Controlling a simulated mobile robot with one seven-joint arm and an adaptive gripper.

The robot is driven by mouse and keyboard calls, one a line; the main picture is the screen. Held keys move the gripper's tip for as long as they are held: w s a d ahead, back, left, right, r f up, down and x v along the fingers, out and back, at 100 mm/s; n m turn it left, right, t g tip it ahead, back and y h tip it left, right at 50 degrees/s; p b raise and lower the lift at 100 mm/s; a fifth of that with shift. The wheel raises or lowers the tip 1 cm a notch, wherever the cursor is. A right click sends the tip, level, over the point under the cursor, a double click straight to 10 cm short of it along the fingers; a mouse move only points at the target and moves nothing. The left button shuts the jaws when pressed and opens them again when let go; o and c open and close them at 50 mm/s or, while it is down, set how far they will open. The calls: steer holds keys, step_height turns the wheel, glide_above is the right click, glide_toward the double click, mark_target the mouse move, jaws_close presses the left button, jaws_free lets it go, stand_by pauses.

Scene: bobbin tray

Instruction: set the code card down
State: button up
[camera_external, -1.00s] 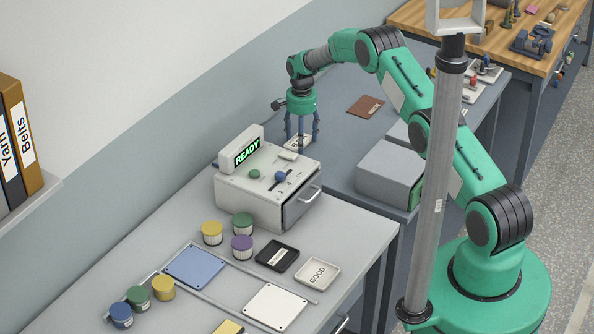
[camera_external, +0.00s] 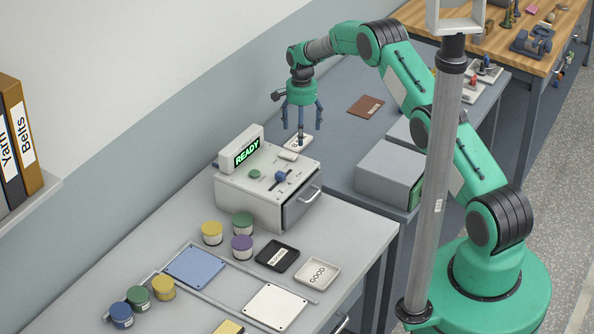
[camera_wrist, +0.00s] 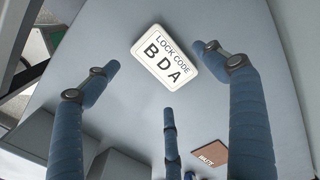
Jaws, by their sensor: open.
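The code card (camera_wrist: 166,58) is white with dark print reading "LOCK CODE" and "BDA". It lies flat on the grey table behind the machine, and part of it shows in the external view (camera_external: 298,142), with a finger partly in front of it. My gripper (camera_external: 302,122) is above the card with its blue fingers spread open and nothing between them. In the wrist view the fingers are apart around the card and do not appear to hold it.
The white machine (camera_external: 250,190) with a lit "READY" display stands close in front of the card. A brown labelled plate (camera_external: 366,106) lies to the right, and a grey box (camera_external: 390,170) stands nearer. Table around the card is clear.

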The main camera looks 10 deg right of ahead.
step_height(320, 180, up, 9)
steer(key=shift+f, duration=0.2)
stand_by(1.0)
